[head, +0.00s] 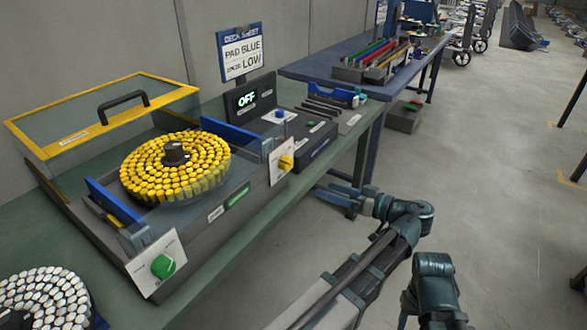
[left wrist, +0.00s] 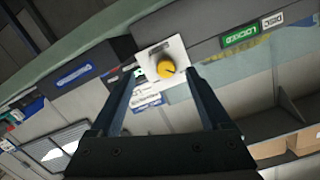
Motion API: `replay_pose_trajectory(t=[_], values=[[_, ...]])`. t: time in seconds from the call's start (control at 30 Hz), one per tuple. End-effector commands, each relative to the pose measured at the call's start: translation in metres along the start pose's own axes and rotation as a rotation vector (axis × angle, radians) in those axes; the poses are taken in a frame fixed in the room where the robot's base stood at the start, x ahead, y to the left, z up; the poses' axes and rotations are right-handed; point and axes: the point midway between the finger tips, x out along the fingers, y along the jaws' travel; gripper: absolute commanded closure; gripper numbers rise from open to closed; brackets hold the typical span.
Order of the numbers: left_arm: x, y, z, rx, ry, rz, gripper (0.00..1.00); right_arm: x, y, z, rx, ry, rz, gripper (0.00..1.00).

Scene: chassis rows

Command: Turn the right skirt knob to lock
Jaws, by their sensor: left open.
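The right skirt knob (head: 286,163) is yellow on a white plate at the right end of the dark unit's front. In the left wrist view the yellow knob (left wrist: 166,69) appears ahead, between the finger lines. The left skirt knob (head: 163,266) is green on a similar white plate. My left gripper (head: 343,194) is open and empty, to the right of the yellow knob and apart from it; it also shows in the left wrist view (left wrist: 162,80).
The unit holds a disc of yellow caps (head: 175,168) under a clear cover. A green label reading LOCKED (left wrist: 240,36) is on its front. A control box (head: 252,97) shows OFF. A sign (head: 240,50) reads PAD BLUE, LOW. A blue table (head: 330,68) stands behind; open floor lies right.

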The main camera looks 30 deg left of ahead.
Motion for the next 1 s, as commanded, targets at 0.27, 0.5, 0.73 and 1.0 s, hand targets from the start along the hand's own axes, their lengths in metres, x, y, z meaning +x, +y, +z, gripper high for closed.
replay_pose_trajectory(t=[0.27, 0.5, 0.73, 1.0], values=[[-0.016, -0.003, -0.025, -0.13, 0.114, -0.032, 0.19, 0.0, 0.0, 0.0, 0.0, 0.0, 0.0, 0.5], [0.001, -0.005, -0.026, -0.129, 0.112, -0.035, 0.19, 0.0, 0.0, 0.0, 0.0, 0.0, 0.0, 0.5], [0.046, -0.007, -0.03, -0.128, 0.11, -0.035, 0.19, 0.0, 0.0, 0.0, 0.0, 0.0, 0.0, 0.5], [0.095, -0.008, -0.036, -0.127, 0.11, -0.034, 0.19, 0.0, 0.0, 0.0, 0.0, 0.0, 0.0, 0.5]])
